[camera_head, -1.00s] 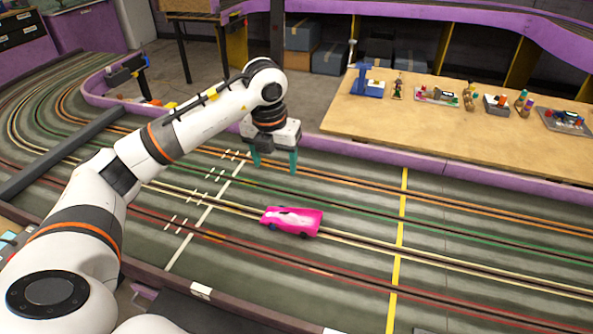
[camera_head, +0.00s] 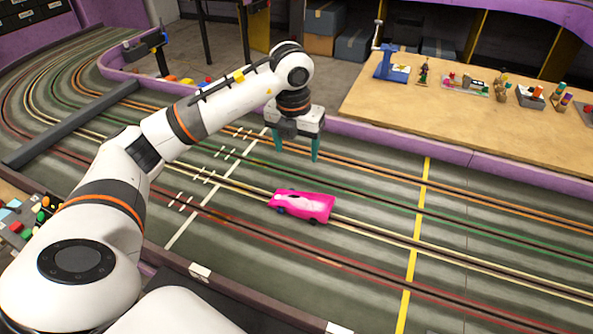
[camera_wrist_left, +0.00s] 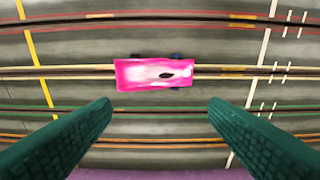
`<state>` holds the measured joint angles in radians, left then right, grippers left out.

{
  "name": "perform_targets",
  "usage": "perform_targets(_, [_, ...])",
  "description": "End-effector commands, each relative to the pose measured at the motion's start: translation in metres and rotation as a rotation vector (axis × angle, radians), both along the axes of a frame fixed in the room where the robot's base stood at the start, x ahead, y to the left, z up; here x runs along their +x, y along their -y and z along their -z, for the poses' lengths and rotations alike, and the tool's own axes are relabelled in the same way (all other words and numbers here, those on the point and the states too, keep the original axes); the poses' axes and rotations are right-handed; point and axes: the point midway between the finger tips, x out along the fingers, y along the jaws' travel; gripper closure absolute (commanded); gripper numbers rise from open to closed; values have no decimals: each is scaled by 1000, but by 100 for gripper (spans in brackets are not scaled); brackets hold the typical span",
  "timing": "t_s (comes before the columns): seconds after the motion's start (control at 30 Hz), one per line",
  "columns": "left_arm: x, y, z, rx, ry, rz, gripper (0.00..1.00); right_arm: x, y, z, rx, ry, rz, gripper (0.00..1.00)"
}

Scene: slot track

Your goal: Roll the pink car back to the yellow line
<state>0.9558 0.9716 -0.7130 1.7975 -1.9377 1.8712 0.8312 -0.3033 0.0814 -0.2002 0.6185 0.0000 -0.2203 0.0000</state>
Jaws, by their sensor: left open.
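The pink car (camera_head: 303,205) sits on the cream-lined slot of the track, between the white grid line and the yellow line (camera_head: 413,245). It also shows in the left wrist view (camera_wrist_left: 153,73), beyond the fingertips and between them. The yellow line shows at the left of that view (camera_wrist_left: 38,65). My left gripper (camera_head: 296,156) hangs above the track on the far side of the car. Its green fingers (camera_wrist_left: 160,106) are spread wide with nothing between them, apart from the car. My right gripper is in neither view.
A purple wall (camera_head: 400,144) borders the far side of the track. Behind it a wooden table (camera_head: 490,120) holds a blue device (camera_head: 391,68) and several small items. A grey beam (camera_head: 70,123) crosses the track at left. The track around the yellow line is clear.

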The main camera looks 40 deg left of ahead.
Motion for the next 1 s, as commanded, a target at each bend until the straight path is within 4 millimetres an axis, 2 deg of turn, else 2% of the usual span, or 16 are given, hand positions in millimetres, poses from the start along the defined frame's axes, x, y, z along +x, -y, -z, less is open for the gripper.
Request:
perform_targets(0.03, [0,0,16,0,0,0,31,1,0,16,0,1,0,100])
perform_targets(0.1, [0,0,27,0,0,0,31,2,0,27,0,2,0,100])
perform_targets(0.3, [0,0,50,0,0,0,31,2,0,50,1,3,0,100])
perform_targets(0.47, [1,0,57,0,-1,0,31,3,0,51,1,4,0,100])
perform_targets(0.57, [1,0,68,-1,-4,0,31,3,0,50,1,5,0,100])
perform_targets(1.0, [10,-3,147,0,-3,0,31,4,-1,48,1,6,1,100])
